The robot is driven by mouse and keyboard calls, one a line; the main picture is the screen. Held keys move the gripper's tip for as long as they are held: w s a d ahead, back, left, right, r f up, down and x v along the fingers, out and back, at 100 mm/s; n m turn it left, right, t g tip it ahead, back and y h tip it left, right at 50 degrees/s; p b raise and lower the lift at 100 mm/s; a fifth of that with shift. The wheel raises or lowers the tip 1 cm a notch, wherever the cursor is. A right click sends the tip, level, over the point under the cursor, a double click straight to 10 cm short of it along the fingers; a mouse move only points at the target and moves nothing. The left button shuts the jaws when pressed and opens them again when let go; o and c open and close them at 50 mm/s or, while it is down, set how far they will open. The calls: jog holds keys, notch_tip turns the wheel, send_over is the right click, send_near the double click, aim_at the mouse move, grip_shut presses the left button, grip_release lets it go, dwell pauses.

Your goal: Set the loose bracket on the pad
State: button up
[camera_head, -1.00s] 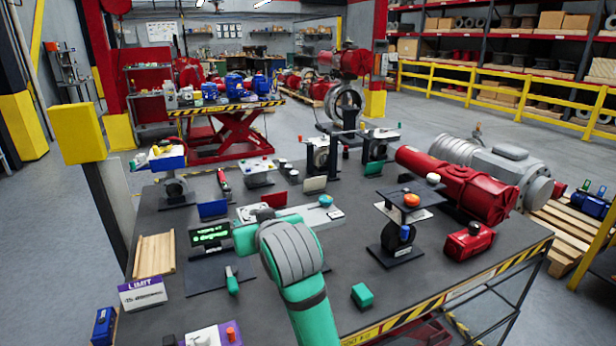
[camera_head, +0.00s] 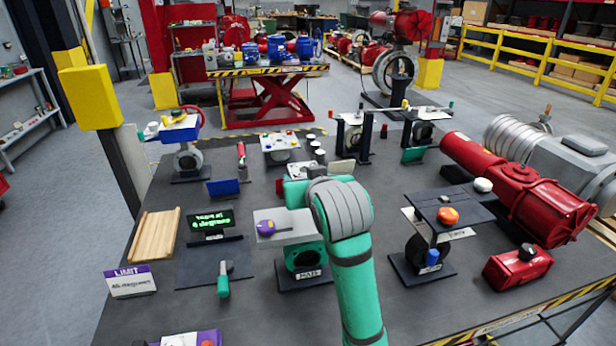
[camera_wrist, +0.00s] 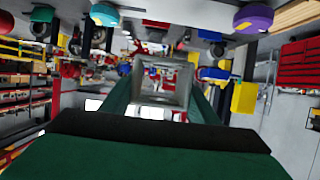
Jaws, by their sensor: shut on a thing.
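In the wrist view my gripper (camera_wrist: 162,84) is shut on a grey, square, hollow piece, which I take as the loose bracket (camera_wrist: 160,100). One green finger is on each side of it. In the head view my green wrist (camera_head: 342,208) is over the middle of the workbench and hides the fingertips, so the bracket is not clear there. Left of the wrist is a valve stand (camera_head: 303,262) with a pale top plate (camera_head: 290,236) and a purple knob (camera_head: 265,228). I cannot tell which surface is the pad.
A dark platform with an orange knob (camera_head: 447,216) stands right of my arm. A small green-lettered display (camera_head: 210,219), a dark mat (camera_head: 195,268) and a wooden board (camera_head: 155,240) are at left. Red actuators (camera_head: 530,200) fill the right side.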

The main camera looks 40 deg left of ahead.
send_over(306, 219)
jog(key=shift+f, duration=2.9)
jog(key=shift+s, duration=0.1)
jog(key=shift+f, duration=0.25)
